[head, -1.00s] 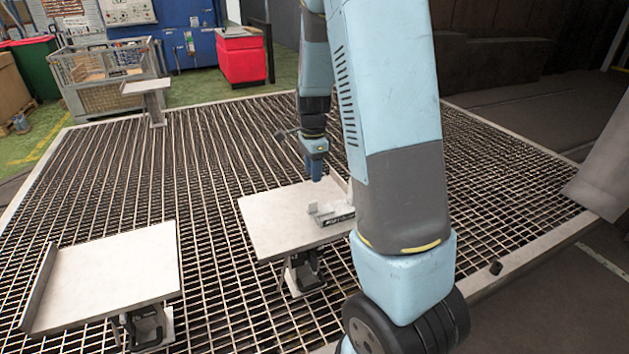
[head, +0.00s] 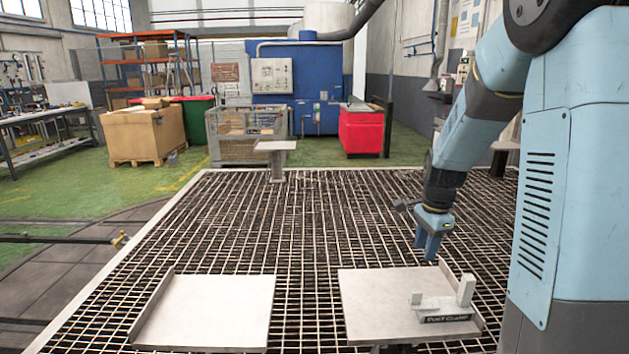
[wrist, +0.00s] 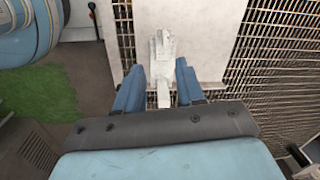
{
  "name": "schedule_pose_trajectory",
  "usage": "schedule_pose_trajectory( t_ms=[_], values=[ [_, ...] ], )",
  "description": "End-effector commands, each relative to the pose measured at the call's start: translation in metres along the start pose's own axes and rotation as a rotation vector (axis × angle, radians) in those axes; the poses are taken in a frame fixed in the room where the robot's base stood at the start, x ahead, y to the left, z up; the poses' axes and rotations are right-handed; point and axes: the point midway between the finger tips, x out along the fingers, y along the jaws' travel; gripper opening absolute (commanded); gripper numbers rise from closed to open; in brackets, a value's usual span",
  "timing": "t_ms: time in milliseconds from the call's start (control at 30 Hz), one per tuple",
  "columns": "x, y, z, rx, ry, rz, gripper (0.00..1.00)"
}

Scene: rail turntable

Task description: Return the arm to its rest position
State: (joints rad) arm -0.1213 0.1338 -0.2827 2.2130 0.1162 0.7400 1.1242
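My gripper (head: 431,245) is at the end of my blue arm, over the back edge of the right-hand plate (head: 375,310) in the head view. In the wrist view the two blue fingers of my gripper (wrist: 160,85) stand apart, with nothing visibly held between them. A pale grey clamp-like part (head: 447,299) with a dark lettered front sits on the right-hand plate, below and to the right of the fingers. It also shows past the fingers in the wrist view (wrist: 163,50), apart from them as far as I can tell.
An empty plate (head: 220,308) stands to the left. A small pedestal table (head: 276,146) is at the far edge of the grating (head: 300,220). Behind are a wire crate (head: 240,130), a red cabinet (head: 362,130) and a blue machine (head: 295,85). The grating between is clear.

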Motion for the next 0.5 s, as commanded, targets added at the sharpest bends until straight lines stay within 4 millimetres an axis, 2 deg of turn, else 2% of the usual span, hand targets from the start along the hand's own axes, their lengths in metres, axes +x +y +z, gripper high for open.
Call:
schedule_pose_trajectory(
  t_ms=[100,500],
  values=[
    [-0.028,0.012,0.011,-0.117,-0.002,-0.044,0.38],
    [-0.101,0.064,0.046,-0.522,0.043,-0.161,0.38]
  ],
)
